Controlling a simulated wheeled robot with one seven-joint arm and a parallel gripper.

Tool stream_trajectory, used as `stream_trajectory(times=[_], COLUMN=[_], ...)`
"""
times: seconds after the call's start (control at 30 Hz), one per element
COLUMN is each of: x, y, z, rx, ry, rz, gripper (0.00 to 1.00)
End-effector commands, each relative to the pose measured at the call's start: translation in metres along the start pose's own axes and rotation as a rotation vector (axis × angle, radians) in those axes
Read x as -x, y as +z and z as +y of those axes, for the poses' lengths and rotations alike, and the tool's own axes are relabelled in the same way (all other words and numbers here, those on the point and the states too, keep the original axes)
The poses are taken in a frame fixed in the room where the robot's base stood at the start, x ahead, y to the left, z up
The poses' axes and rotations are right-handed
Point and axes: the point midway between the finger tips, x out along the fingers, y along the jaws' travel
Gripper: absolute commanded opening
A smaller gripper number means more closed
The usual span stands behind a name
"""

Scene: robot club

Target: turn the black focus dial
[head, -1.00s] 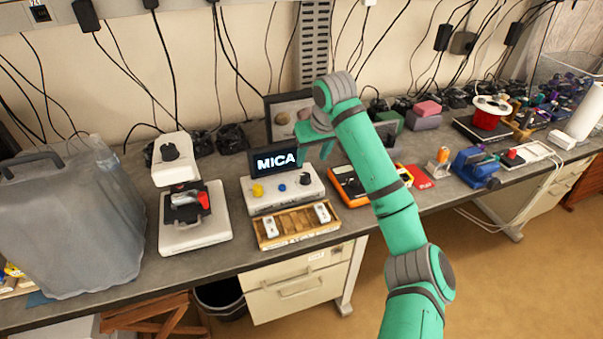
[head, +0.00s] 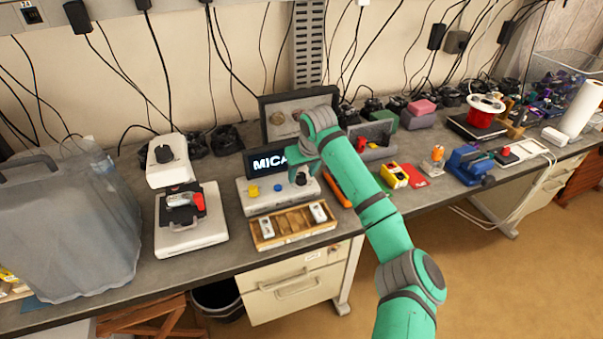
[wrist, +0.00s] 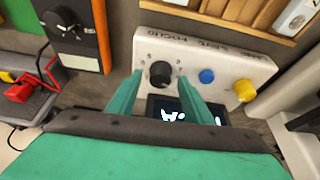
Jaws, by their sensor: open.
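The black focus dial (head: 301,179) stands at the right end of a white control box (head: 258,206). In the wrist view the dial (wrist: 160,74) is upside down and appears between my two green fingertips. My gripper (head: 306,170) is open and above the dial; in the wrist view (wrist: 160,80) one finger shows on each side with a gap to it. I cannot tell whether the tips reach down to the dial's height. A blue button (wrist: 207,76) and a yellow knob (wrist: 244,90) sit beside it on the box.
A screen reading MICA (head: 266,162) stands behind the box, partly hidden by my gripper. A wooden tray (head: 290,225) lies in front. An orange meter (head: 337,190) is close on the right. A white microscope-like device (head: 192,235) stands at left.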

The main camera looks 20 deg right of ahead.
Motion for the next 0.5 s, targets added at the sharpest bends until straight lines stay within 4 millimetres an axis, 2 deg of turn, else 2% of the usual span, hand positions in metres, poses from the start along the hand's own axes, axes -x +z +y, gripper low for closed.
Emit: stream_trajectory(times=[0.07, 0.1, 0.23, 0.27, 0.5], x=[0.0, 0.0001, 0.0002, 0.0002, -0.0004], y=[0.0, 0.0, -0.0001, -0.0001, -0.0004], z=[-0.0001, -0.0001, -0.0001, -0.0001, -0.0009], rx=[0.0, 0.0, 0.0, 0.0, 0.035], ry=[0.0, 0.0, 0.0, 0.0, -0.018], rz=[0.0, 0.0, 0.0, 0.0, 0.0], gripper=[0.46, 0.41, 0.1, 0.06, 0.06])
